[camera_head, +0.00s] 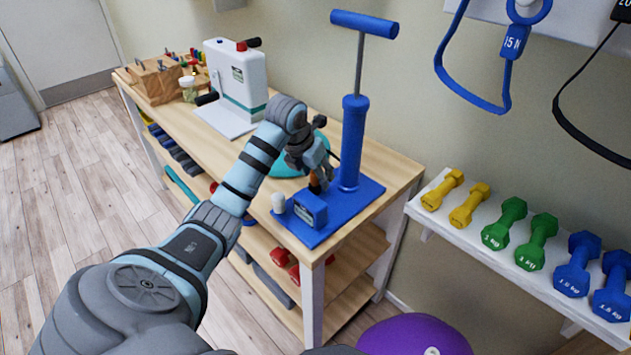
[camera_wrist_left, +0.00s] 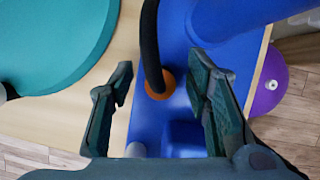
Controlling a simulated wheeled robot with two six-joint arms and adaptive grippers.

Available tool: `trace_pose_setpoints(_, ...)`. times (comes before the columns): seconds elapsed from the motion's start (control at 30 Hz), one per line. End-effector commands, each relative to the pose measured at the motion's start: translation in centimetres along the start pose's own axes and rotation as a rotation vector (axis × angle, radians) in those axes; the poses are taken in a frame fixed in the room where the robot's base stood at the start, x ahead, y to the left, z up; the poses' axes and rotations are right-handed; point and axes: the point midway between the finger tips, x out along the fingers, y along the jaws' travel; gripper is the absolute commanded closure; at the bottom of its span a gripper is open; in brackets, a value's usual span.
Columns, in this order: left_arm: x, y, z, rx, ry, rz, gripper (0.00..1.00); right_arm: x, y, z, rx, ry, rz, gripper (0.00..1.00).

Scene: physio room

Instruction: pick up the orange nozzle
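The orange nozzle (camera_head: 314,188) is a small orange end piece low over the blue pump base (camera_head: 338,220), mostly hidden by my gripper in the head view. In the left wrist view the nozzle (camera_wrist_left: 160,85) shows as an orange ring at the end of a black hose (camera_wrist_left: 151,45). My left gripper (camera_head: 318,172) is above it, pointing down. In the wrist view its two fingers (camera_wrist_left: 160,78) are apart, one on each side of the nozzle, with visible gaps. I cannot tell their exact height above it. My right gripper is not in view.
The blue pump's cylinder (camera_head: 351,140) stands close beside the gripper, with a T-handle (camera_head: 364,24) above. A teal dome (camera_wrist_left: 50,45) lies left in the wrist view. Dumbbells (camera_head: 510,222) fill a shelf at right.

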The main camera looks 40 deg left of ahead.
Motion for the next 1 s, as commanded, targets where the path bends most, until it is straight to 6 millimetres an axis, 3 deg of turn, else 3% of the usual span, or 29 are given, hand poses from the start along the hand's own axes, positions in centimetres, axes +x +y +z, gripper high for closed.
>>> trace_pose_setpoints(0.03, 0.0, 0.0, 0.0, 0.0, 0.0, 0.0, 0.65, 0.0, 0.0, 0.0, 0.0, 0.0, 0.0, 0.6)
trace_pose_setpoints(0.27, -0.1, 0.0, 0.0, 0.0, 0.0, 0.0, 1.0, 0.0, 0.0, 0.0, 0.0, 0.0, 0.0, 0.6)
trace_pose_setpoints(0.67, -0.9, 0.0, 0.4, 0.0, -0.002, 0.0, 1.0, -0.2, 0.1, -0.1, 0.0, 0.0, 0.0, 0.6)
trace_pose_setpoints(0.87, -4.6, 0.0, 2.1, 0.0, -0.005, -0.001, 1.0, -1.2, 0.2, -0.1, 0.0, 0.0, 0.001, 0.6)
trace_pose_setpoints(1.0, -9.1, 0.0, 4.1, -0.001, -0.006, -0.001, 1.0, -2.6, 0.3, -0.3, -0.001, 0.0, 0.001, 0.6)
